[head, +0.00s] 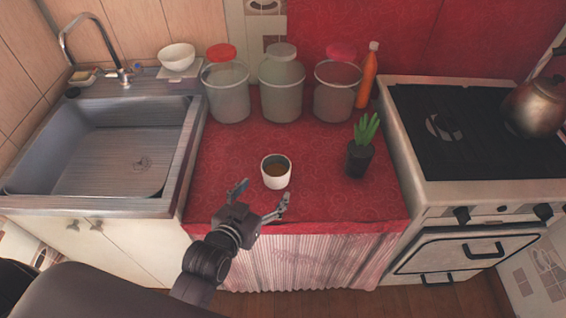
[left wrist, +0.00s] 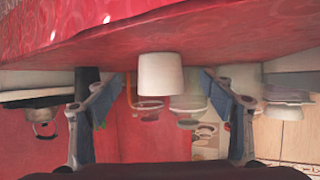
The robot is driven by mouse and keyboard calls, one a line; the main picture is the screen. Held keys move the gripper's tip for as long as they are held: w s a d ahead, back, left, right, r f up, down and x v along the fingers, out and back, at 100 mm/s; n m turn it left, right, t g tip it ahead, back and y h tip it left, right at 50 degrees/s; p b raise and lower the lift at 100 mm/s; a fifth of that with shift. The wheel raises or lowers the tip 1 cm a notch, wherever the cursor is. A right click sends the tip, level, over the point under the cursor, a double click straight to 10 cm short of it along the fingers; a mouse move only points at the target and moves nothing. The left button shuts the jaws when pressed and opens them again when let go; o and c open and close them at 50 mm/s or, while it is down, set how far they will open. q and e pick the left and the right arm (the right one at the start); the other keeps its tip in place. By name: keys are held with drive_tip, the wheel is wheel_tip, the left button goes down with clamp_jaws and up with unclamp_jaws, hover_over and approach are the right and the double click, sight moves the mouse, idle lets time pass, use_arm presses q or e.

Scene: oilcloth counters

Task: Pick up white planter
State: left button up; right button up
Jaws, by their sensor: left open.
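My right gripper is in neither view.
A dark pot with a green plant (head: 360,155) stands right of the planter. Several lidded jars (head: 281,90) and an orange bottle (head: 368,76) line the back. The sink (head: 105,150) is left, the stove (head: 455,130) right. The red counter (head: 225,160) is bare around the planter.

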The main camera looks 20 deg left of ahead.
sight(271, 183)
use_arm(q)
drive_tip(key=shift+w+f, duration=0.2)
drive_tip(key=shift+w, duration=0.3)
drive_tip(key=x, duration=0.2)
drive_tip(key=shift+w+d+p, duration=0.1)
drive_tip(key=shift+w+p, duration=0.2)
drive_tip(key=shift+w, duration=0.15)
drive_tip(key=x, duration=0.3)
drive_tip(key=shift+w+f, duration=0.15)
drive_tip(key=shift+f, duration=0.05)
drive_tip(key=c, duration=1.2)
drive_tip(key=shift+c, duration=0.7)
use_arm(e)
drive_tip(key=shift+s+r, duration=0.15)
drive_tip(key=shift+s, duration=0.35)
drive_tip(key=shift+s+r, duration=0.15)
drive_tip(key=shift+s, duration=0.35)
use_arm(q)
drive_tip(key=shift+r, duration=0.15)
